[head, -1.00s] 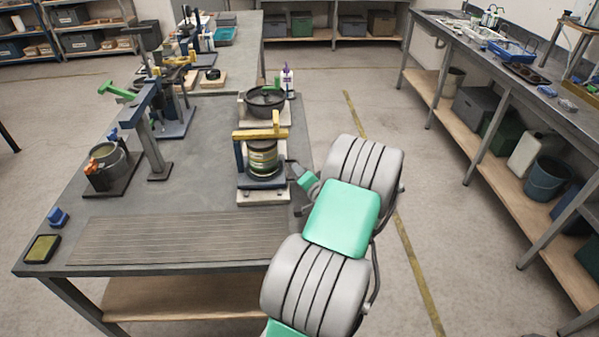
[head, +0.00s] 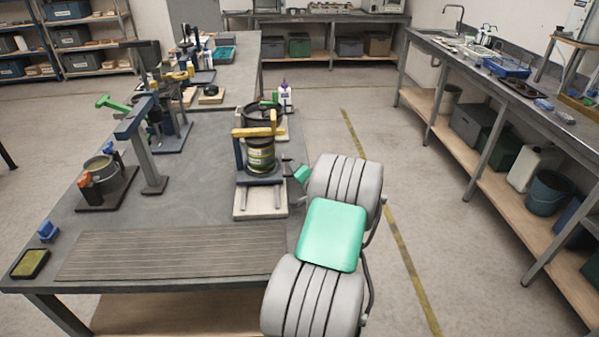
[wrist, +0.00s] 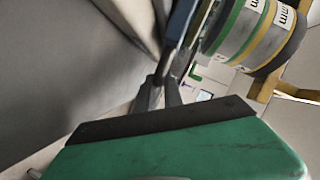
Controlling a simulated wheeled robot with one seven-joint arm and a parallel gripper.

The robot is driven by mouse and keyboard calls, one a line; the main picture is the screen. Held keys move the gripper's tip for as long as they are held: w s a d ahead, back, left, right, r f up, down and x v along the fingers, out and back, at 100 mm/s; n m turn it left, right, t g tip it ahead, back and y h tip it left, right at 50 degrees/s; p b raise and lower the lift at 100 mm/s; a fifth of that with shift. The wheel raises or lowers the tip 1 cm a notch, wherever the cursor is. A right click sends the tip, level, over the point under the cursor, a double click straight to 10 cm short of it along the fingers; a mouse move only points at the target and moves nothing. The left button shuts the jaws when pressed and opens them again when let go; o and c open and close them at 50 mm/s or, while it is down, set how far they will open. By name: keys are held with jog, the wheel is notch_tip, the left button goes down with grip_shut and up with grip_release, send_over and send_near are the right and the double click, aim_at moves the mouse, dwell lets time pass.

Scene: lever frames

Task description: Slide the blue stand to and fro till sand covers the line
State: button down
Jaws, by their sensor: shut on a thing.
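The blue stand (head: 262,180) sits on rails over a pale base (head: 246,212) on the grey workbench. It carries a round stack of sieves (head: 260,155) under a yellow clamp bar (head: 258,132). In the wrist view the stack (wrist: 245,35) shows green and yellow bands with "mm" labels. My gripper (head: 287,164) reaches in from the right at the stand's side. In the wrist view its dark fingers (wrist: 158,94) are shut at a blue part of the stand (wrist: 180,22). Neither sand nor a line can be made out; the inside of the stack is hidden.
A black round pan (head: 263,112) stands right behind the stack, with a white bottle (head: 286,97) beside it. A blue-topped post (head: 150,150) and a grey pot (head: 103,170) stand to the left. A ribbed mat (head: 170,252) lies in front.

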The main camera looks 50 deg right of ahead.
jog(key=c, duration=1.5)
grip_release()
jog(key=shift+w+d, duration=0.1)
jog(key=b+v, duration=0.1)
jog(key=v, duration=0.6)
jog(key=shift+s+a, duration=0.2)
jog(key=shift+s, duration=0.15)
